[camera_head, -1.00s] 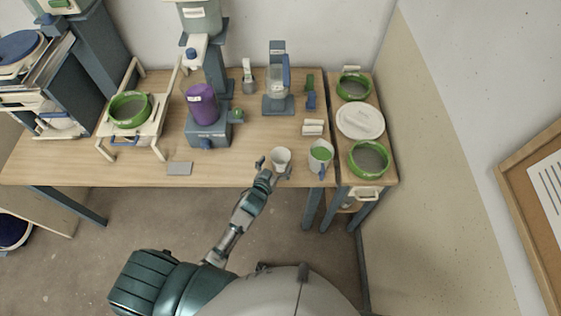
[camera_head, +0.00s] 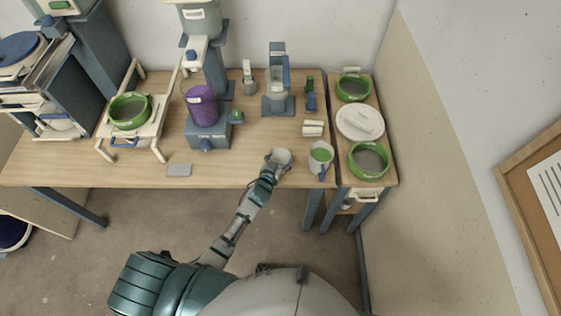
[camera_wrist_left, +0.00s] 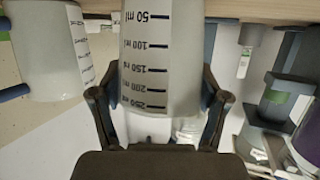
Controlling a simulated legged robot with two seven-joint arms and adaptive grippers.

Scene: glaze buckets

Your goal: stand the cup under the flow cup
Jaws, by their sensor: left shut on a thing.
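The cup (camera_head: 283,156) is pale grey, near the table's front edge. My left gripper (camera_head: 271,166) is shut on its side. In the left wrist view, which is upside down, the cup (camera_wrist_left: 160,55) shows black millilitre marks between the two fingers of the left gripper (camera_wrist_left: 160,105). I cannot tell whether its base touches the table. What looks like the flow cup (camera_head: 277,87) is a clear vessel on a blue-grey stand (camera_head: 278,106) behind the cup, well apart from it. The space below the flow cup is hard to make out. My right gripper is out of view.
A mug with green contents (camera_head: 320,155) stands close to the right of the cup; it also shows in the left wrist view (camera_wrist_left: 50,50). A purple container (camera_head: 202,105) stands to the left. A grey plate (camera_head: 179,170) lies near the front edge. The table (camera_head: 255,135) is clear before the stand.

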